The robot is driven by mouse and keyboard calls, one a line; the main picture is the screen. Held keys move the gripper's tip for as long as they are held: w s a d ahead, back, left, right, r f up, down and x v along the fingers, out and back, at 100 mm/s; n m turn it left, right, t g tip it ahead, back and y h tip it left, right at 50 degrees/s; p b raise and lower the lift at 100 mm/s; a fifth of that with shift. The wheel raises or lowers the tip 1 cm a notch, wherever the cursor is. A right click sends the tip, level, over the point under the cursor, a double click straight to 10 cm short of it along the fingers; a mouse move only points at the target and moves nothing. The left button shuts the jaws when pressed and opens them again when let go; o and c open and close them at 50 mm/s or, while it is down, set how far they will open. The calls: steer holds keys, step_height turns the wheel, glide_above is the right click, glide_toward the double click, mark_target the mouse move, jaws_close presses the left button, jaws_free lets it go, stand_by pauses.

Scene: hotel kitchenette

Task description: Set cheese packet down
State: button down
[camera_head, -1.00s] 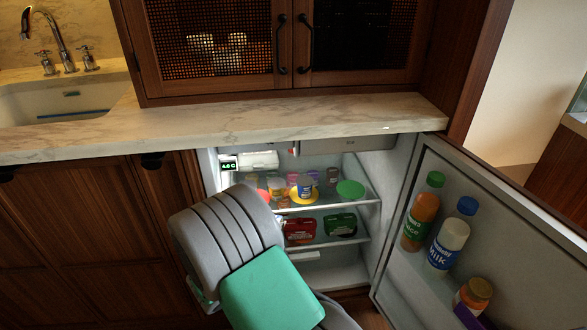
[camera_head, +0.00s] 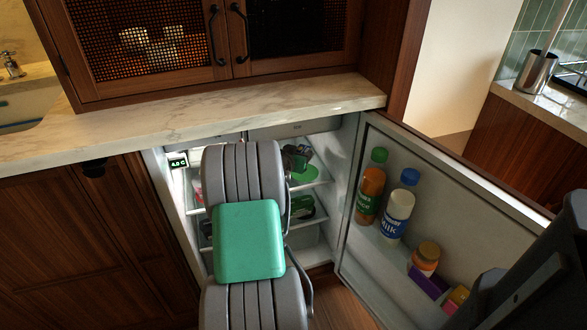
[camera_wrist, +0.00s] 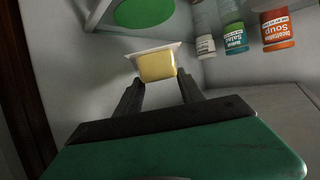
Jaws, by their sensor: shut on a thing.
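The cheese packet (camera_wrist: 157,66) is a small yellow block with a pale flat flange. In the wrist view it sits between the two dark fingertips of my gripper (camera_wrist: 159,79), which is shut on it. In the head view my gripper (camera_head: 298,156) is inside the open fridge, near the upper shelf and a green disc (camera_head: 305,174); my arm hides much of the shelves, and I cannot make out the packet there. The green disc also shows in the wrist view (camera_wrist: 143,12), beyond the packet. I cannot tell whether the packet touches a surface.
The fridge door (camera_head: 350,232) is open at right, holding a juice bottle (camera_head: 370,192), a milk bottle (camera_head: 397,212) and a jar (camera_head: 426,258). The marble counter (camera_head: 200,120) overhangs the fridge.

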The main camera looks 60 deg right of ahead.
steer(key=d+f, duration=0.1)
steer(key=w+d+f+b, duration=0.1)
steer(key=f, duration=0.1)
steer(key=w+d+f, duration=0.1)
steer(key=f, duration=0.1)
steer(key=shift+d, duration=0.1)
step_height(320, 180, down, 3)
steer(key=shift+r+b, duration=0.1)
steer(key=shift+b, duration=0.8)
steer(key=c, duration=0.7)
jaws_free()
